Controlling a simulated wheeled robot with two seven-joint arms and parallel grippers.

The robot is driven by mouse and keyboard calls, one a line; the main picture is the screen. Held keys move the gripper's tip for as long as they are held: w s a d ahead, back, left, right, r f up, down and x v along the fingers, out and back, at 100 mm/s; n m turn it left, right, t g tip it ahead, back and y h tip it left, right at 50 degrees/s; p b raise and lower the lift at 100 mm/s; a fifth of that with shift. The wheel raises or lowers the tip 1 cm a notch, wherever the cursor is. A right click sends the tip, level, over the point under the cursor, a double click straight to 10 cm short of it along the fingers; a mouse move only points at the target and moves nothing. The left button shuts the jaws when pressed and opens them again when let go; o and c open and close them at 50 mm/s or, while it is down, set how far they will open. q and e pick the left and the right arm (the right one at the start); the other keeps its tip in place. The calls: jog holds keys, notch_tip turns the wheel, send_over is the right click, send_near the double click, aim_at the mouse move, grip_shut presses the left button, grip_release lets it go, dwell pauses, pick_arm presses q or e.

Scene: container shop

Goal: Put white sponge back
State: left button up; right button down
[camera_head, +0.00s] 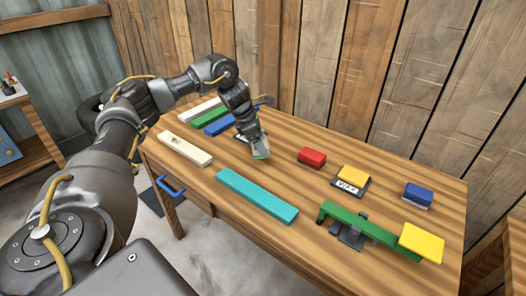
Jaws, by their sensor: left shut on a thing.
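My left gripper (258,148) reaches down over the middle left of the wooden table, with its fingers shut on a small pale thing (261,155). This is probably the white sponge, but the fingers hide most of it. It is at or just above the table top; I cannot tell whether it touches. My right gripper is not in view.
On the table (300,185) are a red block (312,156), a yellow block (354,173) on a labelled pad, a blue block (417,194) and a teal bar (256,195). A green beam (365,230) carries a yellow block (421,242). A cream bar (185,149) lies left.

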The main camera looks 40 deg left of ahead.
pick_arm(q)
jog(key=shift+w+a+f, duration=0.15)
jog(key=shift+w+f, duration=0.4)
jog(key=shift+f, duration=0.2)
notch_tip(320, 180, down, 3)
jog(key=shift+r, duration=0.1)
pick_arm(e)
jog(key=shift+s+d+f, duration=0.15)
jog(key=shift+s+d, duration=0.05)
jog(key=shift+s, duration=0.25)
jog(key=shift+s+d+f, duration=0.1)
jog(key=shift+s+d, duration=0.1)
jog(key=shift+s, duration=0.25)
pick_arm(q)
jog(key=o, duration=0.5)
jog(key=shift+f, duration=0.2)
jog(key=o, duration=0.4)
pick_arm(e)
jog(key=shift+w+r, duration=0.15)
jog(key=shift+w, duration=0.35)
